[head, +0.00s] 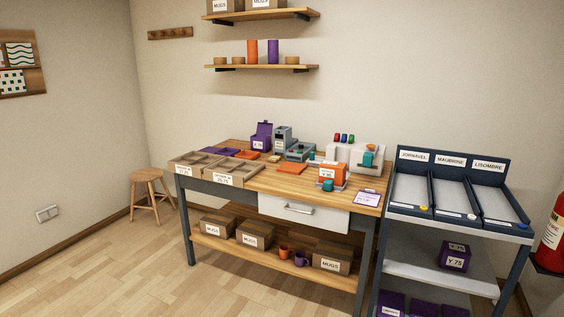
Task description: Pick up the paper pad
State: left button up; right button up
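None of the things on the wooden workbench (263,182) can be told surely as the paper pad at this size. A white sheet with a purple edge and print (367,199) lies flat at the bench's front right corner. A small tan flat piece (274,158) lies near the middle of the bench. A flat orange piece (296,168) lies to the right of it, and flat purple pieces (220,152) lie at the left. Neither of my grippers is in the head view.
An orange box (327,174) and a white machine (346,155) stand at the bench's right. A dark rack with sloped lanes (408,190) stands right of the bench, and a stool (149,181) left. The floor in front is clear.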

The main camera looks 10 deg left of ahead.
aim_at(274, 159)
jog(key=i+j, duration=0.1)
jog(key=i, duration=0.4)
jog(key=i+j, duration=0.1)
jog(key=i, duration=0.4)
jog(key=i+j, duration=0.15)
jog(key=i, duration=0.4)
jog(key=i+j+z, duration=0.1)
jog(key=i, duration=0.4)
